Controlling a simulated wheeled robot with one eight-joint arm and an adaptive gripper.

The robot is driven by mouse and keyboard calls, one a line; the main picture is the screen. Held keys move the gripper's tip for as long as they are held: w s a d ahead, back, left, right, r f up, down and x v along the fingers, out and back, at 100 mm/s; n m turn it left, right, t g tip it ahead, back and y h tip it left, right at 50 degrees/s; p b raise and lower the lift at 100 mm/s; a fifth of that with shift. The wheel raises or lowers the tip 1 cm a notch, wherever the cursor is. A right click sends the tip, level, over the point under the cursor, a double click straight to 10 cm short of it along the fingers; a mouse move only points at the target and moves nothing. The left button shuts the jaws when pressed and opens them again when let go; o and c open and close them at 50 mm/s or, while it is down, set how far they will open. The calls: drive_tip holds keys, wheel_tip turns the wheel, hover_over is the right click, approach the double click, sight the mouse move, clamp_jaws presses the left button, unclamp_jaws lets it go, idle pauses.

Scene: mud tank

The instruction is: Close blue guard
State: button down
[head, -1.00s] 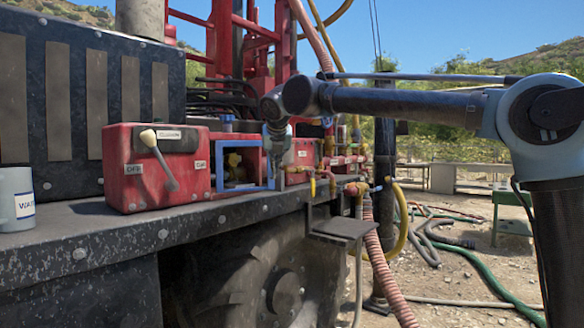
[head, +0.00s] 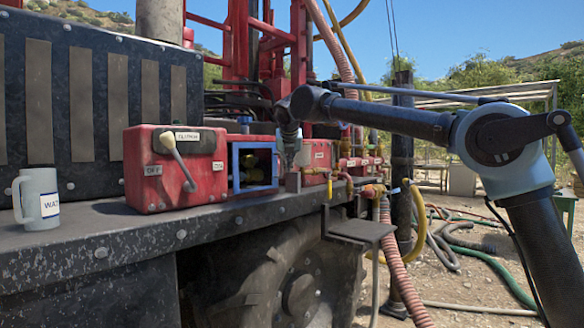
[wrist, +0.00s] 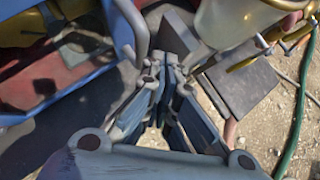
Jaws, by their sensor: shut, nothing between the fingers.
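The blue guard (head: 234,170) is a square blue frame on the truck's deck, right of a red lever box. A brass valve (head: 250,160) shows in its dark opening. I cannot tell how far the guard stands open. My gripper (head: 291,168) points down just right of the guard, partly blended with the parts behind it. In the wrist view my gripper (wrist: 166,68) has its fingers together, empty. There a blue bar of the guard (wrist: 68,88) lies left of the fingers, close to them; contact cannot be made out.
The red box (head: 170,178) with a pale-knobbed lever (head: 178,160) is left of the guard. A grey mug (head: 37,198) stands at the deck's left. Red fittings and hoses (head: 390,255) lie right of my gripper. A dark step plate (head: 358,230) juts out below.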

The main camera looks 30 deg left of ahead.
idle(0.4)
drive_tip(key=s+d+r, duration=0.3)
drive_tip(key=d+r, duration=0.4)
drive_tip(key=d, duration=0.3)
drive_tip(key=shift+s+d, duration=0.2)
drive_tip(key=shift+s, duration=0.05)
